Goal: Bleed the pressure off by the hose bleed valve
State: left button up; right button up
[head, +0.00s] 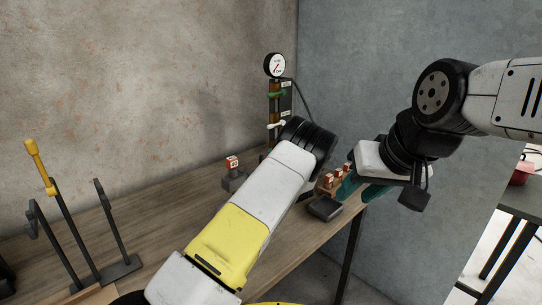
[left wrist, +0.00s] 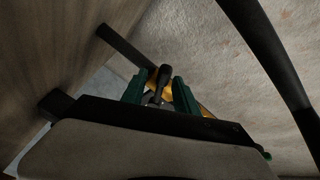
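A round pressure gauge (head: 275,65) with a red needle tops a dark valve panel (head: 286,98) against the wall. The panel carries a green lever (head: 276,94) and a paler lever (head: 276,125) on a brass-coloured column. Its small labels are unreadable; I cannot tell which is the bleed valve. A dark hose (head: 303,100) runs down from its right. My left arm hides its own gripper in the head view. In the left wrist view, my left gripper (left wrist: 160,92) has green fingers apart, with a dark knob-like part (left wrist: 163,75) between or beyond them. My right gripper (head: 362,191) is open, right of the panel.
The wooden bench (head: 165,212) bears a block labelled 40 (head: 233,162), other red-and-white blocks (head: 328,180) and a dark box (head: 324,208). A black stand (head: 85,245) with a yellow handle (head: 37,160) stands left. The bench's right edge is near my right gripper.

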pick_arm(q)
jog(key=shift+c, duration=0.5)
grip_shut()
dwell(1.0)
